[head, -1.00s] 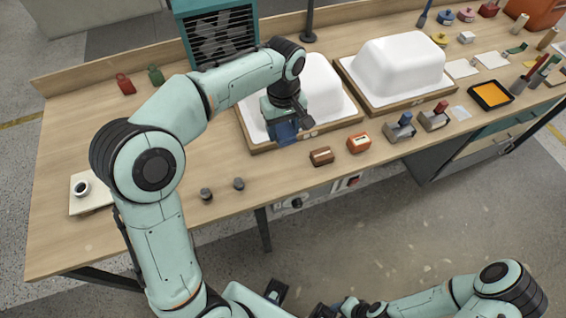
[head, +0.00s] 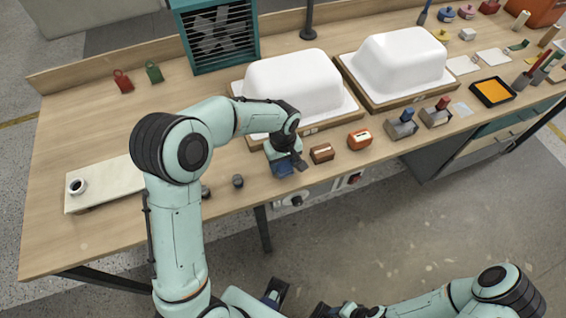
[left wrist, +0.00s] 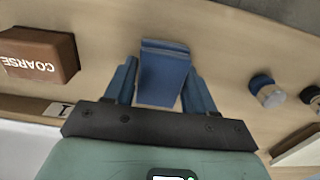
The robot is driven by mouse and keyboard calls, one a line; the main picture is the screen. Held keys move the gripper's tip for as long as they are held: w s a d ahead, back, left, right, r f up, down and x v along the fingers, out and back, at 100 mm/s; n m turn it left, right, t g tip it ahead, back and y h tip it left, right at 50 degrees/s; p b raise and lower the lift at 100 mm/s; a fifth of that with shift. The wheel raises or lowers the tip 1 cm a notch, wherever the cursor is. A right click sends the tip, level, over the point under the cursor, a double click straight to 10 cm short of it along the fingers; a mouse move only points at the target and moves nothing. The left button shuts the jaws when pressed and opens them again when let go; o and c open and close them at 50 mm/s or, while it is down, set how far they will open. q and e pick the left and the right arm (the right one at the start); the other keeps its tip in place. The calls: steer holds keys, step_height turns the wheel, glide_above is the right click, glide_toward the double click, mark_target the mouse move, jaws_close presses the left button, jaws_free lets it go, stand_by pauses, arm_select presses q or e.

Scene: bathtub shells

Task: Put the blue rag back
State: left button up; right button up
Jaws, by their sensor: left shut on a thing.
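The blue rag (left wrist: 165,75) is a folded blue block between the two blue fingers of my left gripper (left wrist: 163,88) in the left wrist view. In the head view my left gripper (head: 287,170) is shut on it, by the table's front edge, left of the brown block marked COARSE (head: 321,153). This block also shows in the left wrist view (left wrist: 38,55). The head view does not show whether the rag touches the table. My right gripper (head: 335,309) is at the bottom edge of the head view, partly cut off; its jaws are unclear.
Two white tub shells (head: 295,82) (head: 400,62) sit on wooden bases behind. An orange block (head: 359,139) stands right of the brown one. Small round pieces (head: 238,181) lie left of my gripper. A pale board with a cup (head: 78,186) is at far left.

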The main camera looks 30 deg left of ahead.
mark_target(283, 163)
arm_select(q)
steer(key=shift+f, duration=0.2)
steer(key=o, duration=1)
steer(key=shift+r, duration=0.2)
step_height(283, 163, up, 12)
steer(key=shift+f+p, duration=0.1)
steer(key=shift+p, duration=0.5)
